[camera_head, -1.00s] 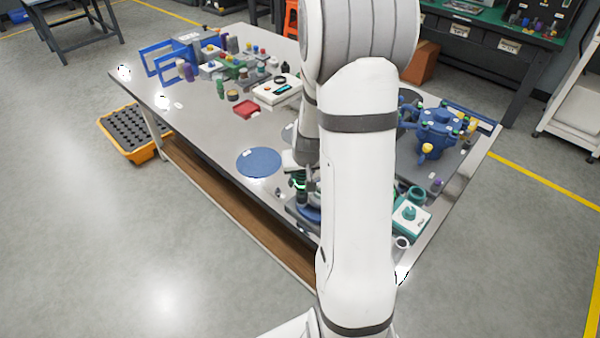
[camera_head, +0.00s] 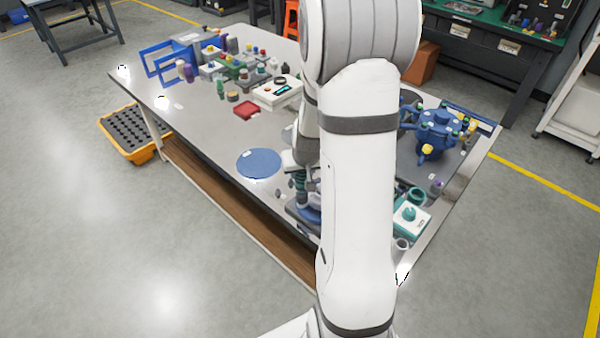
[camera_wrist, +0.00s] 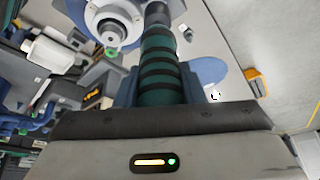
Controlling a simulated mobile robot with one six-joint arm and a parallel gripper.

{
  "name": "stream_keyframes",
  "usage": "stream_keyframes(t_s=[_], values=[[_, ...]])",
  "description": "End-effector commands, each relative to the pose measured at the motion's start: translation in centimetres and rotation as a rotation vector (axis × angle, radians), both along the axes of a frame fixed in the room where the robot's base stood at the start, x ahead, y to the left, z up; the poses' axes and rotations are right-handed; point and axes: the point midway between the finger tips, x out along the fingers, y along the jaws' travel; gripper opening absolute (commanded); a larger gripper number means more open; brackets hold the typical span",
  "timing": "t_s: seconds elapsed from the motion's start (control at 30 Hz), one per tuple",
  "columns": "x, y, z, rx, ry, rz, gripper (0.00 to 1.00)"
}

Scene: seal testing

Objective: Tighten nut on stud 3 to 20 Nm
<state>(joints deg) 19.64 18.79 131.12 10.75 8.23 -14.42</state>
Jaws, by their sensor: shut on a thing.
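My gripper (camera_wrist: 160,92) is shut on a dark green, ribbed cylindrical handle (camera_wrist: 158,62). The handle has a grey upper end, and blue-grey fingers press on both its sides. In the head view the green ribbed handle (camera_head: 300,184) shows just left of my arm, above a blue and grey base at the table's front edge. A white and grey round part (camera_wrist: 113,22) lies beyond the handle in the wrist view. A blue fixture (camera_head: 434,132) with green and yellow caps stands to the right. I cannot tell which stud is stud 3, and no nut is clear.
A blue round mat (camera_head: 259,163) lies on the metal table (camera_head: 205,125) left of my arm. A teal and white device (camera_head: 410,215) stands near the right front edge. Parts and blue frames crowd the back left. My arm hides the table's middle.

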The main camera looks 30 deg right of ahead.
Motion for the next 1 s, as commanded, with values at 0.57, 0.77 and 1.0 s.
stream_keyframes(t_s=[0.57, 0.77, 1.0], values=[[0.1, 0.0, 4.3, -0.001, -0.004, 0.001, 0.04], [0.1, 0.0, 4.5, -0.001, -0.004, 0.000, 0.04], [0.3, 0.7, 4.0, -0.001, -0.001, 0.014, 0.04]])
